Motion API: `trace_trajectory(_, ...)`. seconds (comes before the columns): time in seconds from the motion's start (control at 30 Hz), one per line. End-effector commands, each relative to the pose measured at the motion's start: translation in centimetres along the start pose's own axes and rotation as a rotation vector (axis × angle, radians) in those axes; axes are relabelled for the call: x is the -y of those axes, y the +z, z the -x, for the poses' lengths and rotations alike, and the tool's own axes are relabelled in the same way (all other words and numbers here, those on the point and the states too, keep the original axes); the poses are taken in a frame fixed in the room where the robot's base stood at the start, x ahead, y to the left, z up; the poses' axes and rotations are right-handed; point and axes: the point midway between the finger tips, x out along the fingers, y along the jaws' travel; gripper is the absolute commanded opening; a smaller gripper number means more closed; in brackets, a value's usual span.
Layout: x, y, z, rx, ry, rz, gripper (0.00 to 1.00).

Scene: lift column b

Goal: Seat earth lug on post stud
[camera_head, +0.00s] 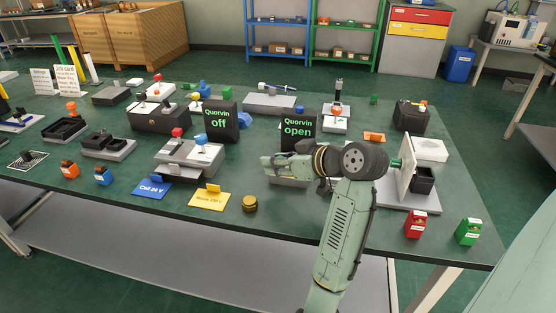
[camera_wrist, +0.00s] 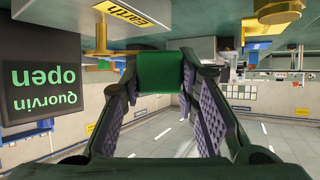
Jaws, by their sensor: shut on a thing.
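My gripper (camera_head: 272,163) reaches left, low over the table, in front of the "Quorvin open" sign (camera_head: 299,128). In the wrist view, which looks upside down, my gripper (camera_wrist: 162,74) is shut on a green block (camera_wrist: 158,71), apparently the earth lug. A gold post (camera_wrist: 101,36), perhaps the stud, stands left of the block in that view, near a yellow "Earth" label (camera_wrist: 138,12). The block and post appear apart. In the head view, my gripper and arm hide the lug and post; part of a grey base (camera_head: 284,181) shows below the gripper.
Close by stand the "Quorvin off" sign (camera_head: 221,121), a grey fixture (camera_head: 189,158) and a gold knob (camera_head: 250,203). To the right are a fixture with an upright plate (camera_head: 405,168), a red box (camera_head: 415,224) and a green box (camera_head: 468,231). The front table strip is fairly clear.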

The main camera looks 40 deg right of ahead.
Motion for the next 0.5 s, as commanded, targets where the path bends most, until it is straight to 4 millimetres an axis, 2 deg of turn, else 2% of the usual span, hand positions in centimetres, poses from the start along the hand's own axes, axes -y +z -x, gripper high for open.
trace_trajectory(0.5,0.0,1.2,-0.7,0.0,0.0,0.001,0.06)
